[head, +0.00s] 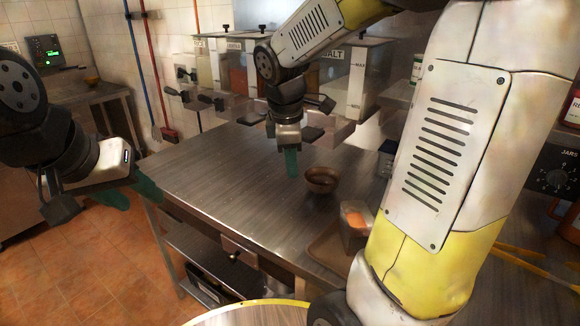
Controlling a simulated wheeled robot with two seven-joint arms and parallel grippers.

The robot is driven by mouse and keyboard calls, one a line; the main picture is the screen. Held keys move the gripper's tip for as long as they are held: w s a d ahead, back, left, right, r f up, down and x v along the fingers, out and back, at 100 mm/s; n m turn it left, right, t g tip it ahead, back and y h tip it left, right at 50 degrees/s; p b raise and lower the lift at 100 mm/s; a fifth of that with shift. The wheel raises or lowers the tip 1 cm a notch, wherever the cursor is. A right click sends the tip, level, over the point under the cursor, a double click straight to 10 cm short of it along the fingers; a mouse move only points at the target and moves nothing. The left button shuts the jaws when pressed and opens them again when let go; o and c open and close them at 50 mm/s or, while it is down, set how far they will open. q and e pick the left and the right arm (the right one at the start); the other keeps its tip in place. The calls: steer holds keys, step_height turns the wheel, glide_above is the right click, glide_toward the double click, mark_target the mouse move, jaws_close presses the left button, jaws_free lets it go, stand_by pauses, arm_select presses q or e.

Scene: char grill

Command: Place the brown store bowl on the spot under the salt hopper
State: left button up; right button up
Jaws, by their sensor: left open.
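The brown bowl (321,181) stands upright on the steel table (225,185), right of the middle. The salt hopper (343,82) is a clear-fronted box at the back of the table, its label partly hidden by my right arm. The spot under it is largely hidden by my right arm and gripper. My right gripper (291,164) points down over the table, just left of the bowl and apart from it. Its fingers overlap in this view, so their gap does not show. My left gripper (134,194) is open and empty, off the table's left edge, far from the bowl.
Other hoppers (237,72) with black handles line the back, left of the salt hopper. My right arm blocks much of the right side. The table's left half is clear.

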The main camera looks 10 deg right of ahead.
steer(key=s+a+r+m+t+y, duration=0.1)
steer(key=s+r+m+t+y, duration=0.2)
steer(key=s+m, duration=1)
step_height(320, 180, up, 2)
steer(key=shift+s+m+t+y, duration=0.2)
steer(key=shift+m+t+y, duration=0.1)
steer(key=shift+m, duration=0.6)
